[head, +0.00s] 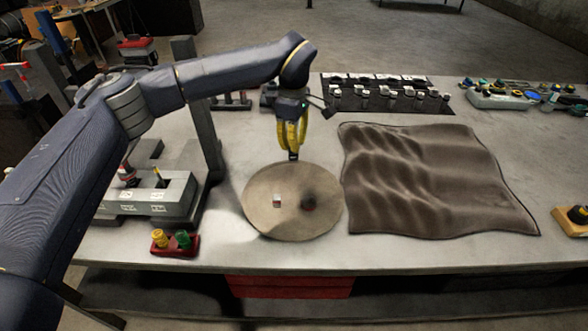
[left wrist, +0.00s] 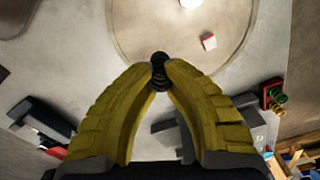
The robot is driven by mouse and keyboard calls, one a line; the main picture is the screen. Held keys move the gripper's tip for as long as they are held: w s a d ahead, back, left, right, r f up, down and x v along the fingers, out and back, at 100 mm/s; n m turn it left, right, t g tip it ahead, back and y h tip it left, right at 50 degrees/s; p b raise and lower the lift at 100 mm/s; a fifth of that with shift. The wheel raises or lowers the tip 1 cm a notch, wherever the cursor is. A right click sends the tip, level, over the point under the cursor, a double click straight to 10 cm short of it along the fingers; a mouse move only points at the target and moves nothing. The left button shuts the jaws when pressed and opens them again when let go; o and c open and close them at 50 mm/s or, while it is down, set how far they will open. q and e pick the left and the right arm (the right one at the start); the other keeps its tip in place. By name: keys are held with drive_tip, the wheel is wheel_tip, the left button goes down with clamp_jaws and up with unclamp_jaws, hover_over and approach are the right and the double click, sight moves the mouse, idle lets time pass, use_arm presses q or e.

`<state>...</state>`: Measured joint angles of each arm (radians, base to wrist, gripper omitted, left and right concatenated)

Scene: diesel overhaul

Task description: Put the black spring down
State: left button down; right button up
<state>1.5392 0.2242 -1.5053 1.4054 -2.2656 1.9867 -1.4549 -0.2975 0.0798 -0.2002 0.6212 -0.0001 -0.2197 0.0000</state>
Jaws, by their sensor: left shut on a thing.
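My left gripper (head: 293,149) has yellow fingers and hangs over the far edge of a round tan disc (head: 268,219) on the table. Its fingertips are closed on the black spring (head: 293,156), which points down. In the left wrist view the black spring (left wrist: 160,70) sits between the two yellow fingertips (left wrist: 161,66), with the disc (left wrist: 135,35) beyond it. I cannot tell whether the spring touches anything below. My right gripper is not in view.
A rumpled brown cloth (head: 430,185) lies to the right. A grey fixture (head: 150,205) and a red holder (head: 175,243) with yellow and green pieces stand left. A dark rack (head: 385,100) is behind.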

use_arm(q)
drive_tip(key=shift+f, duration=4.85)
drive_tip(key=shift+f, duration=0.15)
drive_tip(key=c, duration=1.5)
unclamp_jaws()
drive_tip(key=shift+o, duration=0.2)
wheel_tip(320, 180, up, 12)
drive_tip(key=shift+r, duration=0.15)
